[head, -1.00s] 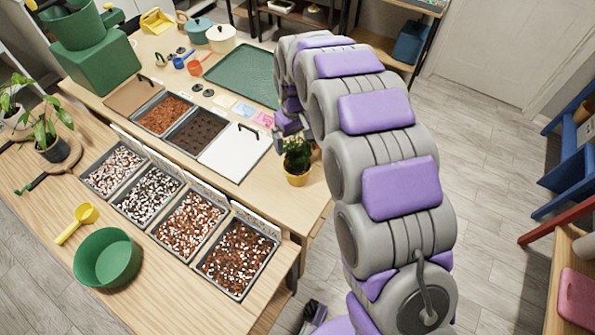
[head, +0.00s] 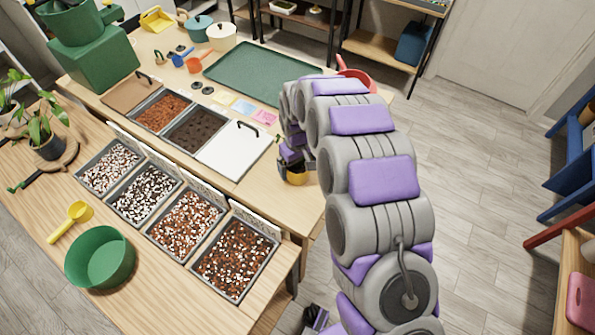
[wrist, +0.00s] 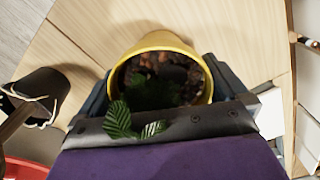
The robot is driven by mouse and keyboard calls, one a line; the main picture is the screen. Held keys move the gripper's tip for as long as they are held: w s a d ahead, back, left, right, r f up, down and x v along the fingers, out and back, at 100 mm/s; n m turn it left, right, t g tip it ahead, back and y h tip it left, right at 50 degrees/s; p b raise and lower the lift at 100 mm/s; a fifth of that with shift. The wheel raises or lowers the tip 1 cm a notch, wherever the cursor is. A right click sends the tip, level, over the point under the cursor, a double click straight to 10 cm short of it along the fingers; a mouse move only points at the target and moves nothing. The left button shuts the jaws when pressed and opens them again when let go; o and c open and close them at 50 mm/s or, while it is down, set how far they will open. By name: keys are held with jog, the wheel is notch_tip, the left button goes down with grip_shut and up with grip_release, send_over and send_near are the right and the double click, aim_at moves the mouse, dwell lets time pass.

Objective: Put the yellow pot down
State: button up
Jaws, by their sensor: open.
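The yellow pot (head: 297,178) stands upright on the wooden table near its right front corner, partly hidden by my gripper (head: 291,160) in the head view. In the wrist view the yellow pot (wrist: 150,42) shows its rim, dark soil and a few green leaves. My gripper (wrist: 160,88) is open, with one jaw on each side of the pot. I cannot tell whether the jaws touch it. Most of the plant is hidden in the head view.
A bin with a white lid (head: 234,150) is left of the pot, beside soil bins. A green tray (head: 255,72) lies behind. A red pan (head: 357,78) shows behind my arm. In the wrist view, a dark container (wrist: 42,92) stands at left.

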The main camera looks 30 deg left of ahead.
jog(key=shift+c, duration=0.5)
jog(key=c, duration=0.9)
jog(key=shift+r, duration=0.1)
